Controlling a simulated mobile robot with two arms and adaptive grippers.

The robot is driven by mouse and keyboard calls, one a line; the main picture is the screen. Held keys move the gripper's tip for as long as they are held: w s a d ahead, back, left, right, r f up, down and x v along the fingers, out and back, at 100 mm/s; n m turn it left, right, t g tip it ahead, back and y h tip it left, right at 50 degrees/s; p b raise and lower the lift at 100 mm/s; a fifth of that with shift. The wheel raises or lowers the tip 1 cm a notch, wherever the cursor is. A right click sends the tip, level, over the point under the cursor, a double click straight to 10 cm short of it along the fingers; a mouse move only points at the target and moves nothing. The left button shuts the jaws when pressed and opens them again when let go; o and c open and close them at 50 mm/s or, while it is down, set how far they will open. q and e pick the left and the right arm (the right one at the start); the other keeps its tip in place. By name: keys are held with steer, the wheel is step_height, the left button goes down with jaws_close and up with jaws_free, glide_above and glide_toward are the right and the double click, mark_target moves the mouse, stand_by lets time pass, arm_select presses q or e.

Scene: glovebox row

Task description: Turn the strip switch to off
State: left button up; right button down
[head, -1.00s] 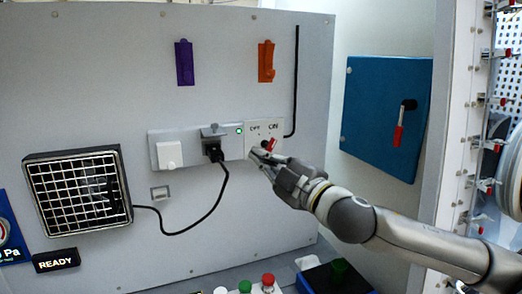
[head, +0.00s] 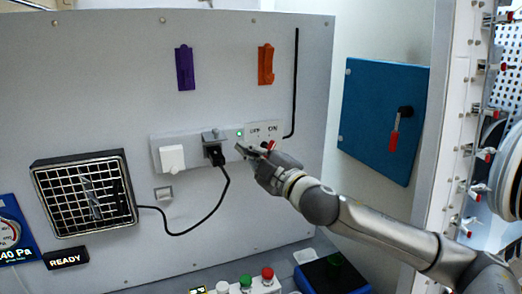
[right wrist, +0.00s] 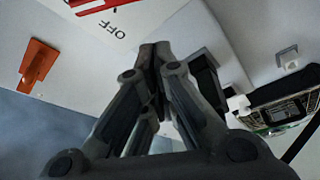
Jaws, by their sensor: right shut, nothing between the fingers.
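The power strip (head: 161,141) is a pale bar on the grey panel, with a small green light (head: 239,133) lit. At its right end are the labels OFF and ON, and a red switch lever (head: 271,145) shows just above my right gripper (head: 242,149). That gripper is shut and empty, its tips at the strip's lower edge, left of the lever. In the right wrist view its closed fingers (right wrist: 155,50) are beside the OFF label, with part of the red lever (right wrist: 98,4) at the top edge. The lever's exact position is partly hidden. My left gripper is out of view.
A black plug (head: 213,152) sits in the strip, its cord running to a fan (head: 83,193). Purple (head: 185,68) and orange (head: 265,65) holders hang above. A blue door (head: 380,110) is at right. Coloured buttons (head: 267,274) are below.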

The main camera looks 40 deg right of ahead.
steer(key=shift+s+d+f, duration=0.25)
steer(key=shift+d+f, duration=0.25)
steer(key=shift+d, duration=0.25)
steer(key=shift+s+d+f, duration=0.2)
steer(key=shift+d+f, duration=0.25)
steer(key=shift+d, duration=0.25)
steer(key=shift+d, duration=0.1)
steer(key=n, duration=0.1)
steer(key=f+n, duration=0.1)
steer(key=n+g+p, duration=0.1)
steer(key=shift+d+f+y, duration=0.15)
steer(key=shift+d+y, duration=0.1)
steer(key=shift+y, duration=0.05)
steer(key=shift+s+f, duration=0.1)
steer(key=shift+f, duration=0.05)
steer(key=shift+d, duration=0.3)
